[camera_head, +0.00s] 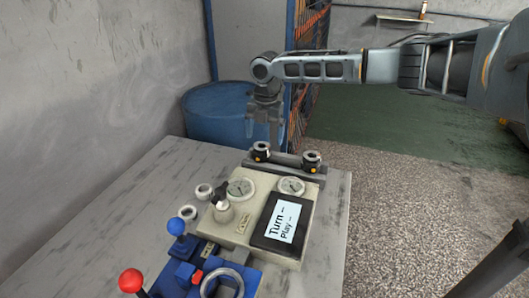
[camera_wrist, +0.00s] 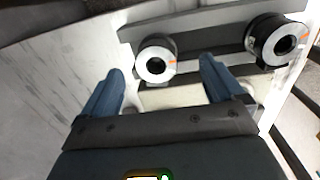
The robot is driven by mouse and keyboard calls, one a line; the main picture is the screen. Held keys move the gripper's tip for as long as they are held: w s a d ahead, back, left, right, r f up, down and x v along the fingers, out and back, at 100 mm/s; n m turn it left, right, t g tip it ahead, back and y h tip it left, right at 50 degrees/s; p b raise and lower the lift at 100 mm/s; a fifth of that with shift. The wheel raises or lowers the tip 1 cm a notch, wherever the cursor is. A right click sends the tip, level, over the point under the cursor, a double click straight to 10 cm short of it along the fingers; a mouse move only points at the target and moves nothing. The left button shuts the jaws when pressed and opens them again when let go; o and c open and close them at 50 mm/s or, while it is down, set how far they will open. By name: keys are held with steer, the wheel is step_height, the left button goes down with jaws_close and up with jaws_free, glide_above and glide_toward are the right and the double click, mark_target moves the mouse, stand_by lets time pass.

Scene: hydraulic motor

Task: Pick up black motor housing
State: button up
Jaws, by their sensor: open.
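Two short black motor housings with silver ring tops stand on a grey rail at the back of a beige control unit. In the head view one is at the left (camera_head: 261,151) and one at the right (camera_head: 312,162). My gripper (camera_head: 270,143) points down just above the left one, its fingers open and empty. In the wrist view the left housing (camera_wrist: 156,62) lies between and slightly beyond the fingertips (camera_wrist: 162,78), with an orange mark on its ring. The right housing (camera_wrist: 278,40) is outside the right finger. Contact cannot be told.
The beige unit (camera_head: 240,224) carries gauges and a black screen. The grey table (camera_head: 110,225) is clear at left. A blue barrel (camera_head: 215,112) stands behind.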

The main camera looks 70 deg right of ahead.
mark_target(262, 151)
steer(key=shift+w+a+r, duration=0.1)
steer(key=shift+a+r, duration=0.05)
steer(key=shift+a, duration=0.1)
steer(key=shift+f, duration=0.25)
steer(key=shift+w+a+f+p, duration=0.1)
steer(key=shift+f+p, duration=0.1)
steer(key=shift+f, duration=1)
steer(key=shift+w+f+p, duration=0.1)
steer(key=shift+f+p, duration=0.05)
steer(key=shift+f, duration=1)
steer(key=shift+w+a+f+p, duration=0.1)
steer(key=shift+f+p, duration=0.1)
steer(key=shift+f, duration=1)
steer(key=shift+c, duration=0.2)
steer(key=shift+d, duration=0.1)
steer(key=c, duration=1.6)
steer(key=shift+o, duration=0.2)
steer(key=shift+r, duration=0.15)
